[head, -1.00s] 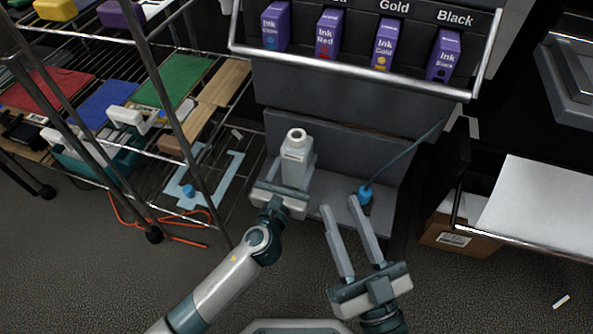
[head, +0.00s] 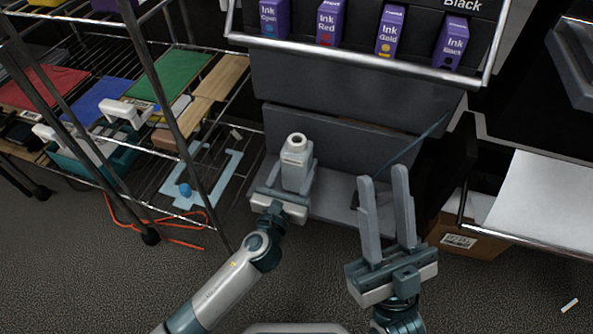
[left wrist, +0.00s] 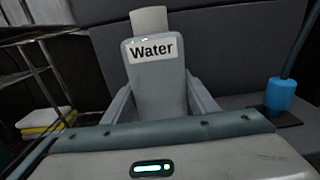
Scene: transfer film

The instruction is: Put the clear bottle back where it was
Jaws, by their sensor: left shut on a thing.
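A pale grey-white bottle (head: 297,160) with a white neck stands upright between the fingers of my left gripper (head: 294,188). In the left wrist view the bottle (left wrist: 158,88) carries a label reading "Water", with one finger on each side. It is in front of the dark grey machine's lower recess (head: 340,208); I cannot tell whether its base touches the surface there. My right gripper (head: 383,182) is open and empty, to the right of the bottle, fingers pointing away from me.
A blue-ended hose (left wrist: 282,97) is right of the bottle. A wire rack (head: 170,100) stands left, with a light-blue cut-out mat (head: 222,178) low down. Ink boxes (head: 328,22) sit above. A cardboard box (head: 468,240) is at right; an orange cable (head: 122,226) lies left.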

